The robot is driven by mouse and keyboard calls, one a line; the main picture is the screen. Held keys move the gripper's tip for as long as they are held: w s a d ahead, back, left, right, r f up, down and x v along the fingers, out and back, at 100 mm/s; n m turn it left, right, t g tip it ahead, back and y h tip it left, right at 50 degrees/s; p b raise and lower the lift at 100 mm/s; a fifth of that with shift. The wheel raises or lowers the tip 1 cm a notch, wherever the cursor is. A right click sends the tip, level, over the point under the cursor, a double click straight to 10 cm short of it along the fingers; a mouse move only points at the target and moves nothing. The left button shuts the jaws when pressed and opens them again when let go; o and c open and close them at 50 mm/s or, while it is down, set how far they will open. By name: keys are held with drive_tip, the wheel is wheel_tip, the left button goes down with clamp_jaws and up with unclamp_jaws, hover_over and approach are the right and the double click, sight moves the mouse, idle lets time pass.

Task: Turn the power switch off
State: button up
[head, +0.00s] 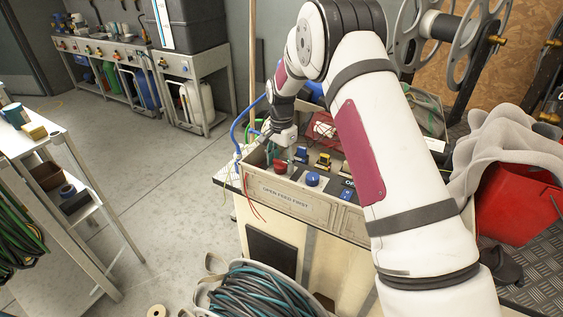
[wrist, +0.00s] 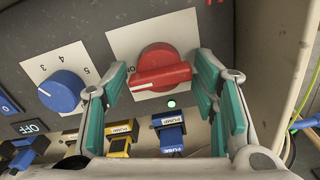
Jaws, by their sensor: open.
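A red rotary switch (wrist: 163,68) sits on a white plate on the control panel (wrist: 95,25); its raised handle lies nearly level in the wrist view. It also shows in the head view (head: 280,166). No power label is readable beside it. A small green lamp (wrist: 171,103) near it is lit. My gripper (wrist: 162,78) is open, with one teal-padded finger on each side of the red switch; I cannot tell whether either finger touches it. In the head view my gripper (head: 270,134) is just above the panel's left end, partly hidden.
A blue numbered dial (wrist: 62,91) is beside the red switch. Blue and yellow clips (wrist: 170,133) labelled PUMP and an OFF label (wrist: 30,127) are close by. The box front (head: 290,198) reads OPEN FEED FIRST. A coiled hose (head: 262,293) lies before the bench; a red bucket (head: 510,205) stands right.

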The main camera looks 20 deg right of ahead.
drive_tip(key=c, duration=0.9)
drive_tip(key=shift+n, duration=0.4)
drive_tip(key=n+b, duration=0.1)
drive_tip(key=n, duration=0.2)
drive_tip(key=shift+w+n+b, duration=0.1)
drive_tip(key=shift+n+b, duration=0.2)
drive_tip(key=shift+n, duration=0.1)
drive_tip(key=n+b, duration=0.1)
drive_tip(key=n, duration=0.3)
drive_tip(key=shift+a, duration=0.1)
drive_tip(key=n, duration=0.5)
drive_tip(key=shift+a, duration=0.1)
drive_tip(key=shift+n, duration=2.2)
